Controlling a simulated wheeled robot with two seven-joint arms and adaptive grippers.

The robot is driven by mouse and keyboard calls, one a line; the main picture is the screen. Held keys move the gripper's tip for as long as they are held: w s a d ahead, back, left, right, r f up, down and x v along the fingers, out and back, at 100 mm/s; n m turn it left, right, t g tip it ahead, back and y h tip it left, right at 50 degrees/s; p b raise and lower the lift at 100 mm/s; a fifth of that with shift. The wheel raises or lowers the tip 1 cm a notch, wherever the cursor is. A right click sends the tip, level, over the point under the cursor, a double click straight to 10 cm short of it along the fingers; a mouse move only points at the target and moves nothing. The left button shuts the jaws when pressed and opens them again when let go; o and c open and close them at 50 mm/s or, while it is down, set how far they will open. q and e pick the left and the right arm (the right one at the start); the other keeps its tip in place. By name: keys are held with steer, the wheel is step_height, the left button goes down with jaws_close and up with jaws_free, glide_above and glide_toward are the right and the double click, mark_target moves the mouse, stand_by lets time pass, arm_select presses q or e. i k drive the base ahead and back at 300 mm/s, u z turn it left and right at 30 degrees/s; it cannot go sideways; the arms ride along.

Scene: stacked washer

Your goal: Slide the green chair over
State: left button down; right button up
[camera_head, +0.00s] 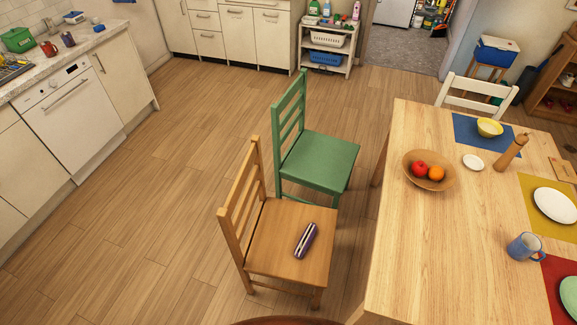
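The green chair (320,161) stands on the wood floor left of the dining table, behind a plain wooden chair. Its slatted backrest is on its left side and its seat faces the table. The wooden chair (291,236) stands nearer to me, close to the green chair, and partly hides its lower front. A dark striped case (306,240) lies on the wooden chair's seat. Neither of my grippers shows in the head view.
The dining table (412,268) fills the right side, with a fruit bowl and place settings on it. A white chair (477,97) is at its far end. Kitchen cabinets (122,70) line the left. The floor (175,170) between cabinets and chairs is clear.

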mark_target(319, 157)
steer(key=k, duration=0.25)
steer(key=u, duration=2.2)
steer(key=i, duration=2.7)
steer(key=z, duration=1.8)
steer(key=i, duration=3.9)
steer(key=z, duration=1)
